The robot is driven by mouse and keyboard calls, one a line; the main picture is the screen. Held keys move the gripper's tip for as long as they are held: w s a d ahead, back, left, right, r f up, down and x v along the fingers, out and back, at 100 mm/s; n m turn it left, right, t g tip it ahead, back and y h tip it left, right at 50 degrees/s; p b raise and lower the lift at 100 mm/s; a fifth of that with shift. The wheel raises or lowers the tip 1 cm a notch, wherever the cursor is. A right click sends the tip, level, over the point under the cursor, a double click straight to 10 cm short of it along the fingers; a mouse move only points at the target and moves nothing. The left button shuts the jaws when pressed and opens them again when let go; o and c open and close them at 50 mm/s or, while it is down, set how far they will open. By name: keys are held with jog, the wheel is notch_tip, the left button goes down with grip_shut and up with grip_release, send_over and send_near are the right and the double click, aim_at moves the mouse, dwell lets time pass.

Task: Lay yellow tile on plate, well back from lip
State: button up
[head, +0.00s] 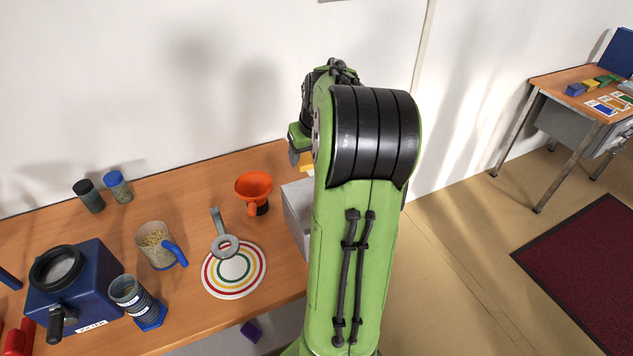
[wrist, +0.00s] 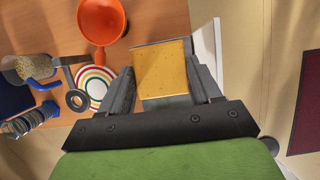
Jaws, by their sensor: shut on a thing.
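My gripper (wrist: 163,88) is shut on the yellow tile (wrist: 160,68), which sits between the two dark fingers in the wrist view. In the head view a small part of the yellow tile (head: 304,158) shows below my gripper (head: 299,145), mostly behind my green arm. A pale grey box-like thing (head: 295,212) stands at the table's right end, partly hidden by my arm. A pale surface (wrist: 204,42) with a white upright edge shows beside the tile in the wrist view. I cannot tell whether this is the plate, or whether the tile touches it.
An orange funnel (head: 253,186) stands left of my arm. A white disc with coloured rings (head: 212,283) lies on the wooden table (head: 190,205), a grey ringed tool (head: 217,218) over it. A beaker (head: 157,246), jars (head: 118,187) and a blue machine (head: 95,262) stand further left.

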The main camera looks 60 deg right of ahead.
aim_at(306, 188)
jog(key=f, duration=0.3)
jog(key=f+b, duration=0.1)
jog(key=f, duration=0.2)
jog(key=f+b, duration=0.1)
jog(key=f, duration=0.2)
jog(key=shift+a, duration=0.25)
jog(key=shift+b, duration=0.3)
jog(key=o, duration=1.1)
jog(key=p+v, duration=0.4)
jog(key=v, duration=0.8)
jog(key=w+a+r+n, duration=0.1)
jog(key=a+r+n, duration=0.1)
jog(key=a+n, duration=0.8)
jog(key=w+a+r+n, duration=0.1)
jog(key=a+r+n, duration=0.1)
jog(key=a+n, duration=0.75)
jog(key=s+a+n, duration=0.3)
jog(key=a+n, duration=0.1)
jog(key=n, duration=0.3)
jog(key=s+a+n+t+y, duration=0.1)
jog(key=s+a+n, duration=0.3)
jog(key=n, duration=0.4)
jog(key=s+a+f+n+y, duration=0.1)
jog(key=s+a+n, duration=0.2)
jog(key=a+n, duration=0.2)
jog(key=shift+s+n+t, duration=0.2)
jog(key=shift+n+t, duration=0.1)
jog(key=shift+n, duration=1.05)
